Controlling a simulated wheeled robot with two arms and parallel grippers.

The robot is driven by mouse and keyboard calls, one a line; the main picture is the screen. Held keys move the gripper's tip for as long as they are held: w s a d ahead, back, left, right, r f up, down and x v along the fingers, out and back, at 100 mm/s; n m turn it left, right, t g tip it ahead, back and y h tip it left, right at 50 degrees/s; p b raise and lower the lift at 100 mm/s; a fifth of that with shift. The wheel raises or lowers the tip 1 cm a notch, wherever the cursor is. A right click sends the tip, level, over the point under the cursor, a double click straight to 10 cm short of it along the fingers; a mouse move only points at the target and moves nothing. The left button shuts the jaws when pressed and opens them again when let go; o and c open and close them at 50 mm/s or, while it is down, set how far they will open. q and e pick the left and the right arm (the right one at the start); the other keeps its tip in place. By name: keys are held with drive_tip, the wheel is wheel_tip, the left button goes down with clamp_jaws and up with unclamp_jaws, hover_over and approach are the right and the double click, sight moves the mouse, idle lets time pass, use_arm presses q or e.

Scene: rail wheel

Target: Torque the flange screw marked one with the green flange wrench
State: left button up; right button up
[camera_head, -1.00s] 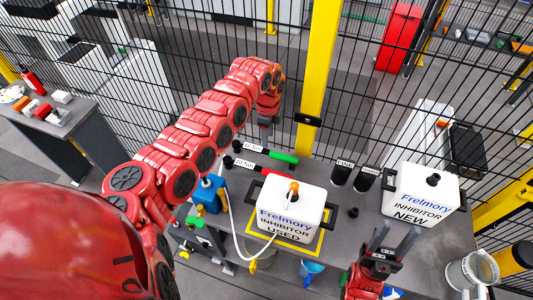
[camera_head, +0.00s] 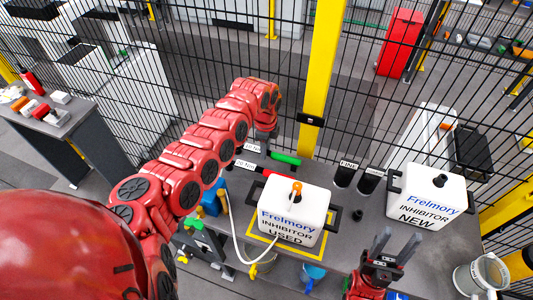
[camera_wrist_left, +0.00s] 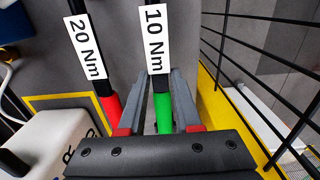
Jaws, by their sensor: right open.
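The green flange wrench (camera_head: 286,159), with a white 10 Nm label, lies on the workbench by the fence. A red 20 Nm wrench (camera_head: 251,166) lies next to it. My left gripper (camera_head: 267,137) is over the green wrench. In the left wrist view its fingers (camera_wrist_left: 164,82) stand apart, one on each side of the green handle (camera_wrist_left: 164,112); the red handle (camera_wrist_left: 111,107) is outside them on the left. My right gripper (camera_head: 395,243) is open and empty above the bench's front right. I cannot make out the screw marked one.
A USED inhibitor container (camera_head: 293,211) stands mid-bench within a yellow outline, with a white hose. A NEW container (camera_head: 426,196) stands at the right. Two black cylinders (camera_head: 345,174) stand between them at the back. The black mesh fence (camera_head: 215,60) with a yellow post (camera_head: 322,75) closes the rear.

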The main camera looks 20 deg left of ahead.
use_arm(q)
clamp_jaws()
drive_tip(key=shift+r, duration=0.15)
wheel_tip(320, 180, up, 10)
drive_tip(key=b, duration=0.4)
drive_tip(key=shift+o, duration=1.2)
unclamp_jaws()
drive_tip(key=shift+f, duration=0.2)
clamp_jaws()
